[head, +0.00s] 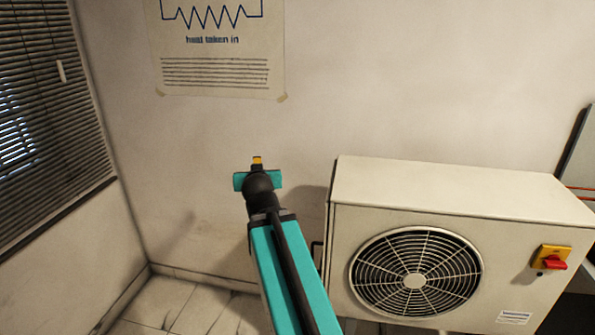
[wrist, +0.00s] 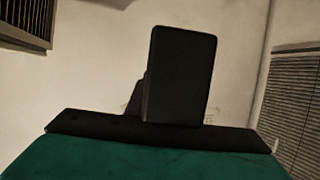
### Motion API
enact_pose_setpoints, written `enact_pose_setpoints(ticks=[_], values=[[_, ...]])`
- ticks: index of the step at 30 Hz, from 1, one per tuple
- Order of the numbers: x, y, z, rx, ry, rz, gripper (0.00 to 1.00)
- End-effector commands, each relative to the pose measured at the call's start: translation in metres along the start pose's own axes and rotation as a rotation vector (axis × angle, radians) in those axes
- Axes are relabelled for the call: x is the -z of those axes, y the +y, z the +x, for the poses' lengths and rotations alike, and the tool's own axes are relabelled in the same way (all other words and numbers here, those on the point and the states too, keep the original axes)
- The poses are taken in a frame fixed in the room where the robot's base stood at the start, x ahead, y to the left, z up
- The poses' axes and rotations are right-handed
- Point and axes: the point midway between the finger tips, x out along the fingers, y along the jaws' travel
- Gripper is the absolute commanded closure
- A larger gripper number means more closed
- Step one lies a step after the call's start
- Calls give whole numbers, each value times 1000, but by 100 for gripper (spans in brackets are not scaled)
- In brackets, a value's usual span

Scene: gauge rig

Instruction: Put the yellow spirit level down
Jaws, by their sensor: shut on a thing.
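My arm reaches away from me toward the back wall, with my gripper (head: 257,179) at its far end, to the left of the white fan unit. A small yellow piece of the spirit level (head: 257,160) shows just past my gripper, with a dark edge above it. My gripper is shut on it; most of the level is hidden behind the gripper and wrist. In the wrist view, a dark finger of my gripper (wrist: 180,76) stands above the teal gripper body, and no yellow shows there.
The white fan unit (head: 450,190) stands at the right, with a red switch on a yellow plate (head: 553,258) on its front. A paper poster (head: 217,60) hangs on the back wall. A blind (head: 50,120) covers the left window. Bare tiled floor (head: 170,302) shows at lower left.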

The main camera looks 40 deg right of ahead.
Motion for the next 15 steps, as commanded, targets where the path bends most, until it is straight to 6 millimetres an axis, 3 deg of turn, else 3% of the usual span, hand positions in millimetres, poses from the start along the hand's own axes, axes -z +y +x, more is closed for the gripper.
enact_pose_setpoints(ticks=[1,9,15], values=[[-4,-23,1,48,2,-16,100],[-17,-138,-9,292,10,-106,100],[-26,-207,-25,436,14,-160,100]])
